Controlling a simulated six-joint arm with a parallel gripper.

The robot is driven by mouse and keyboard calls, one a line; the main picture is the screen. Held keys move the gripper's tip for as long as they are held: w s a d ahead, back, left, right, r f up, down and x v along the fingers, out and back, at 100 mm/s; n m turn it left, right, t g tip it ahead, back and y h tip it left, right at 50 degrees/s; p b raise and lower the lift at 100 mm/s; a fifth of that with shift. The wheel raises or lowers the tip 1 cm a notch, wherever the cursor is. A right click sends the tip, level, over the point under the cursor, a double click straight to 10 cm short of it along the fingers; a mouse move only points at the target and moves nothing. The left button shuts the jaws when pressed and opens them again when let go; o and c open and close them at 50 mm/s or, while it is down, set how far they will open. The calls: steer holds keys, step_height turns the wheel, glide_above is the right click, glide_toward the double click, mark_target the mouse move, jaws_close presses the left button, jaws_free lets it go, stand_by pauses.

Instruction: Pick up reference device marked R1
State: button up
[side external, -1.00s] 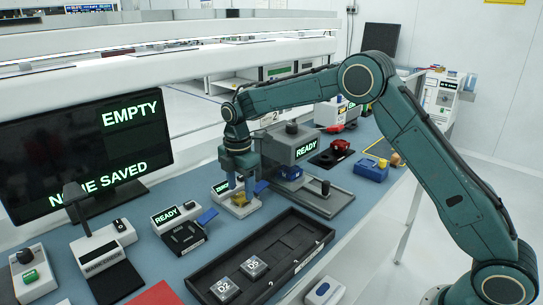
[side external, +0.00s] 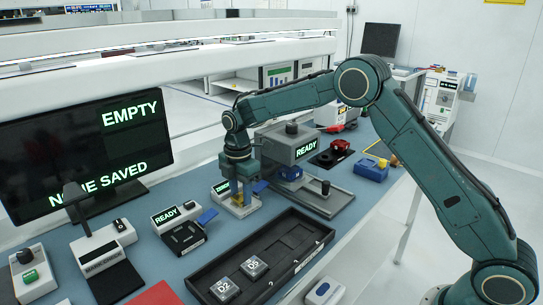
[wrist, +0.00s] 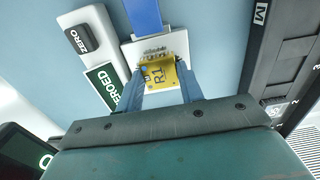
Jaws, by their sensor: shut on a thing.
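The yellow reference device marked R1 (wrist: 156,76) shows in the wrist view between my two fingers. It sits at a small white fixture (wrist: 128,52) with a blue lever or tab (wrist: 143,16). My gripper (wrist: 162,80) is shut on the device, a finger on each side. In the side view my gripper (side external: 240,201) points down at the same fixture, and the device is mostly hidden by the fingers there. I cannot tell whether the device is lifted off its seat.
A black tray (side external: 213,269) with grey devices D2 (side external: 224,289) and D5 (side external: 255,267) lies in front. A READY fixture (side external: 184,238) stands left of my gripper, and a grey READY machine (side external: 289,150) is just behind right. A monitor (side external: 80,150) reads EMPTY and NONE SAVED.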

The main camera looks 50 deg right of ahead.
mark_target(241, 197)
steer(key=shift+r, duration=0.2)
steer(key=shift+r, duration=2.35)
